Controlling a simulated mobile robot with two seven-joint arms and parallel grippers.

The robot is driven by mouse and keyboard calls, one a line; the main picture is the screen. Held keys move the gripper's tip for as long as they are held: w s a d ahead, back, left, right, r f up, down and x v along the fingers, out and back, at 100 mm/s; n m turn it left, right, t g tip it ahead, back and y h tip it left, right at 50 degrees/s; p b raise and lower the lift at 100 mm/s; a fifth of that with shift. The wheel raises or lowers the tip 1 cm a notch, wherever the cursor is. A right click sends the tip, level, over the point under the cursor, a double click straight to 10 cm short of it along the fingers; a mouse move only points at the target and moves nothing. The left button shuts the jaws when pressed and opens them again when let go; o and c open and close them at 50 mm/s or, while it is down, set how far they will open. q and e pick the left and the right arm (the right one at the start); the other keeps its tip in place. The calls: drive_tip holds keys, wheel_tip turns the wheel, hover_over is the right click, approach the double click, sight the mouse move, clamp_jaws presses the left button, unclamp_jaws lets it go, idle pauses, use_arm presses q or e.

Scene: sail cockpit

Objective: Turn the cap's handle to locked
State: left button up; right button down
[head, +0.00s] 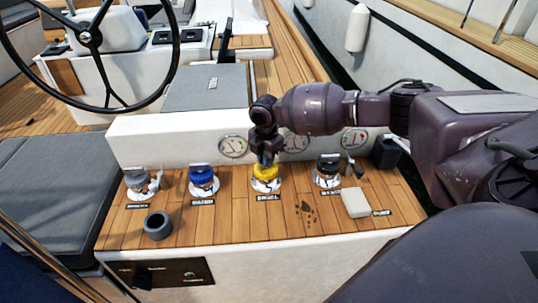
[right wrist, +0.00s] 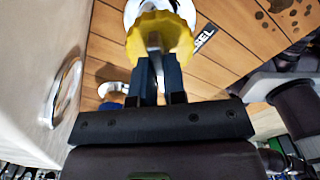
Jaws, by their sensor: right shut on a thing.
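The yellow cap (head: 265,172) sits on a round chrome fitting on the wooden deck, behind a label that appears to read DIESEL. In the right wrist view the yellow cap (right wrist: 178,32) has a scalloped rim and a grey handle bar (right wrist: 154,42) across its top. My right gripper (head: 267,160) points down onto the cap from above. Its two fingers (right wrist: 158,65) are closed together on the handle bar. The fingers hide part of the handle, and I cannot read any locked mark. My left gripper is not in view.
A blue cap (head: 202,177) and a grey cap (head: 138,178) stand left of the yellow one, a black cap (head: 328,165) right. A dark ring-shaped cup (head: 157,226) and a pale block (head: 356,203) lie on the deck. Gauges (head: 233,146) line the white wall behind.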

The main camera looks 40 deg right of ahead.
drive_tip(key=shift+r+m+p, duration=0.3)
drive_tip(key=shift+m+p, duration=0.3)
drive_tip(key=shift+m, duration=0.4)
drive_tip(key=m+p, duration=0.2)
drive_tip(key=shift+m, duration=0.3)
drive_tip(key=shift+m+p, duration=0.75)
drive_tip(key=shift+m, duration=0.25)
drive_tip(key=m+p, duration=0.3)
drive_tip(key=m, duration=0.1)
drive_tip(key=shift+f, duration=0.1)
use_arm(q)
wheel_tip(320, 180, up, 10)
drive_tip(key=p, duration=0.1)
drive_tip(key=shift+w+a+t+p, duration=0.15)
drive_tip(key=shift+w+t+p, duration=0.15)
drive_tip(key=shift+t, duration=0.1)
use_arm(e)
drive_tip(key=shift+f+m, duration=0.15)
drive_tip(key=shift+m, duration=0.95)
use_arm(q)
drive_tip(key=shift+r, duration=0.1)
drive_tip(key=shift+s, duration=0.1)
use_arm(e)
drive_tip(key=c, duration=1.2)
unclamp_jaws()
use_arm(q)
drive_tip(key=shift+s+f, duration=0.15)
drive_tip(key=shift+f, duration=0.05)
use_arm(e)
drive_tip(key=shift+o, duration=0.2)
